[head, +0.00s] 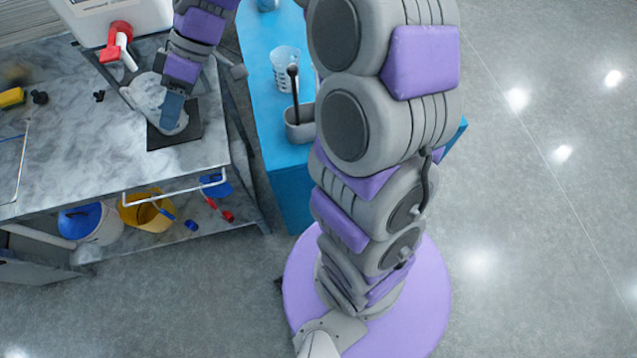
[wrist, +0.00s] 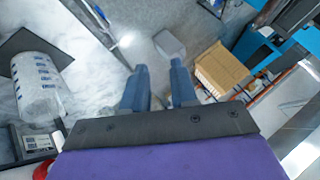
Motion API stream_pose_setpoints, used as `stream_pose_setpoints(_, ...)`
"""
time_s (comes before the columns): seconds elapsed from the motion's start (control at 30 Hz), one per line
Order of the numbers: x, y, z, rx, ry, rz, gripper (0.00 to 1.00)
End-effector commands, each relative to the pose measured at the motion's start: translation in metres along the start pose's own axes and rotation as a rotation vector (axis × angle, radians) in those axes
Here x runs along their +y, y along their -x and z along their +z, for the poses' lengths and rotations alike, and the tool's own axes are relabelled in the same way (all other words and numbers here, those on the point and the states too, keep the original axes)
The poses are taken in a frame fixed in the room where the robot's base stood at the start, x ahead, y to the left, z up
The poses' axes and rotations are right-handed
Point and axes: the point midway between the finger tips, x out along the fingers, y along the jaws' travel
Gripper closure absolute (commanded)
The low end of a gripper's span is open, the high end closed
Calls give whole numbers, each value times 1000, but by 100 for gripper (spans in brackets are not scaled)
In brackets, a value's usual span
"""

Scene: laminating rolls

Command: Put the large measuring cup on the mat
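A large translucent measuring cup (wrist: 38,90) with blue markings stands at the left of the wrist view, with its base over the dark mat (wrist: 60,58). In the head view the cup (head: 150,98) is partly hidden behind my gripper, and the dark square mat (head: 183,138) lies on the marble-topped bench. My gripper (wrist: 159,85) is open, with nothing between its two blue fingers. It is beside the cup and apart from it in the wrist view. In the head view my gripper (head: 172,108) hangs over the mat area, and its fingertips overlap each other.
A white container with a red tap (head: 118,40) stands behind the mat. A blue table (head: 262,45) to the right holds another clear cup (head: 285,68) and a grey holder (head: 300,125). Buckets (head: 148,212) sit on the lower shelf. A cardboard box (wrist: 220,70) shows below my gripper.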

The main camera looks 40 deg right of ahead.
Motion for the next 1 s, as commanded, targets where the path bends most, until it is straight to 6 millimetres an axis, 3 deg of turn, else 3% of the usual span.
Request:
stream_pose_setpoints(0.03,-18,-1,11,-43,-48,19,72)
stream_pose_setpoints(0.2,-62,-2,55,-174,-249,115,72)
stream_pose_setpoints(0.5,-119,4,152,-327,-640,384,72)
stream_pose_setpoints(0.7,-143,12,214,-350,-889,582,72)
stream_pose_setpoints(0.8,-151,15,236,-346,-976,652,72)
stream_pose_setpoints(1.0,-156,18,253,-339,-1049,708,72)
